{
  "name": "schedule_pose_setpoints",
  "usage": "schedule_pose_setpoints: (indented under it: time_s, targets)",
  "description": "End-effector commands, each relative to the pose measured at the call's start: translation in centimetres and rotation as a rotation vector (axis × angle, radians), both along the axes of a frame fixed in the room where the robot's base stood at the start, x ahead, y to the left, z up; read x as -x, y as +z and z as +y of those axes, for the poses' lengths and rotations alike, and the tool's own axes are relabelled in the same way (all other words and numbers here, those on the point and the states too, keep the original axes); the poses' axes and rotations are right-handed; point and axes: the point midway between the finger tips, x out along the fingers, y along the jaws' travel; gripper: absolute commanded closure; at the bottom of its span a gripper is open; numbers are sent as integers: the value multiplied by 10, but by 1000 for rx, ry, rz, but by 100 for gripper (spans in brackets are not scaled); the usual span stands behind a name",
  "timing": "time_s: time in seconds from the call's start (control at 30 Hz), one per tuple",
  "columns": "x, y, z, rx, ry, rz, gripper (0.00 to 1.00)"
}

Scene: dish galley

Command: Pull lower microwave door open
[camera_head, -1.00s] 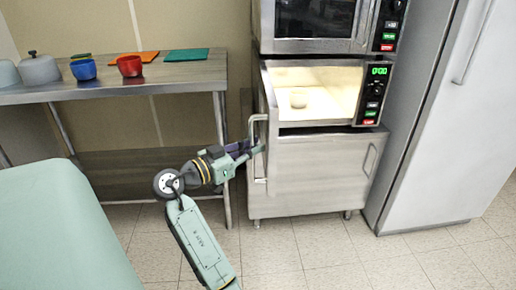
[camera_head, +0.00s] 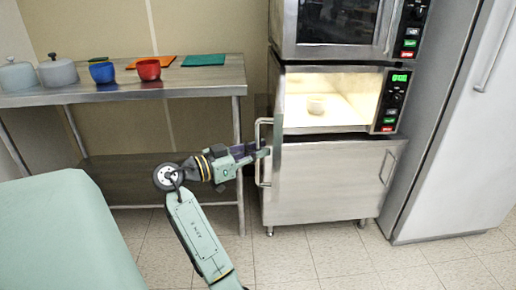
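The lower microwave (camera_head: 330,70) has a lit interior, with a small pale round item (camera_head: 316,105) inside. Its door (camera_head: 279,112) is hinged at the left and stands swung open, seen nearly edge-on. The door's vertical bar handle (camera_head: 263,178) faces left. My gripper (camera_head: 258,151) reaches from the left to the handle, its dark fingers overlapping the handle and door edge. Whether the fingers are closed on the bar or only beside it is hidden at this size.
An upper microwave (camera_head: 340,22) with its door shut is stacked above. A steel cabinet (camera_head: 330,185) stands below, and a tall white fridge (camera_head: 455,130) is at the right. A steel table (camera_head: 190,85) at the left holds pots, bowls and mats. Floor in front is clear.

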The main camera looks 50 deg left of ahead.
Motion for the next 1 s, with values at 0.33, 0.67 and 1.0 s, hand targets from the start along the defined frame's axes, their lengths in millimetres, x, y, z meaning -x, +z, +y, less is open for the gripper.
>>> schedule_pose_setpoints:
  time_s: [0.33,0.67,1.0]
  targets:
    - [0,-1,0,2,-1,2,67]
    - [2,-1,0,1,1,1,67]
    - [58,0,13,1,4,1,67]
